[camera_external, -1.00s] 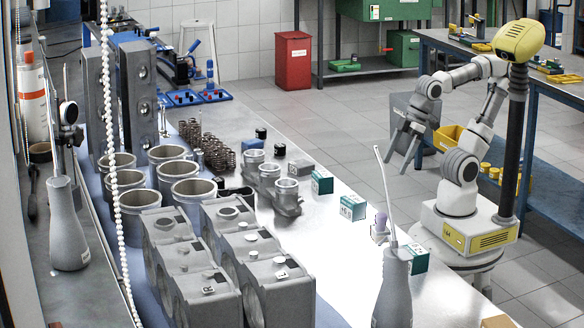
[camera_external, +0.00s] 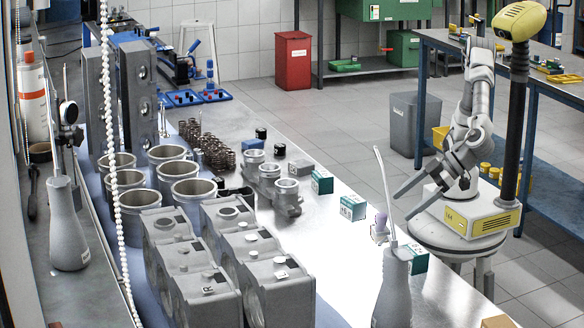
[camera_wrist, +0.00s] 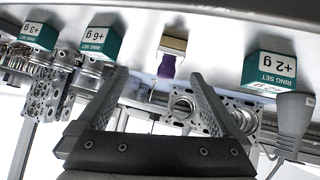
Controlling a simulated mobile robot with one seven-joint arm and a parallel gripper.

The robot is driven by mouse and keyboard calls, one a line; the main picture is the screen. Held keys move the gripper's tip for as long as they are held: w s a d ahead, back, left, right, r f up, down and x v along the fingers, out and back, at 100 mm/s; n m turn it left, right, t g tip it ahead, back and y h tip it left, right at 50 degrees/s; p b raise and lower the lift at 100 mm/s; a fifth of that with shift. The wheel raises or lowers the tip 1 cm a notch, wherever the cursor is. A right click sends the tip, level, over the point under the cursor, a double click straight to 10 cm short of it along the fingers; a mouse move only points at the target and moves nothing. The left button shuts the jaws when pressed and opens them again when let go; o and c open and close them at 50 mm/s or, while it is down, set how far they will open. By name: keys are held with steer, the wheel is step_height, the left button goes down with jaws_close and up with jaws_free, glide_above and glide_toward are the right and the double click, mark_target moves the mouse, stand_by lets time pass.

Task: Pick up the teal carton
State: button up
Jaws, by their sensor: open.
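Three teal-and-white cartons stand along the bench's right edge in the external view: a far one (camera_external: 322,182), a middle one (camera_external: 353,207) and a near one (camera_external: 418,259), partly hidden by a grey bottle. The wrist view shows upside-down labels: "+3 g" (camera_wrist: 38,38) and "+6 g" (camera_wrist: 101,42) at left, and "+2 g" (camera_wrist: 270,72) at right. I cannot tell which carton is meant. My gripper (camera_external: 402,206) is open and empty, just off the bench edge. In the wrist view its fingers (camera_wrist: 157,74) point between the "+6 g" and "+2 g" cartons, touching neither.
The grey long-spouted bottle (camera_external: 395,290) stands beside the near carton. Grey engine castings (camera_external: 275,185) and cylinder liners (camera_external: 185,195) fill the bench further left. Bare bench lies left of the cartons.

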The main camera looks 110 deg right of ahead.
steer(key=s+a+t+y+p, duration=0.1)
steer(key=s+a+t, duration=0.15)
steer(key=a, duration=0.55)
steer(key=s+a+t+y, duration=0.15)
steer(key=s+a, duration=0.25)
steer(key=a, duration=0.4)
steer(key=shift+n, duration=0.4)
steer(key=x, duration=1.2)
steer(key=shift+w+a+r, duration=0.1)
steer(key=shift+a+r, duration=0.1)
steer(key=shift+a, duration=0.1)
steer(key=shift+d+x, duration=0.2)
steer(key=shift+x, duration=2.55)
steer(key=shift+r, duration=0.2)
steer(key=c, duration=1.3)
steer(key=shift+r, duration=0.1)
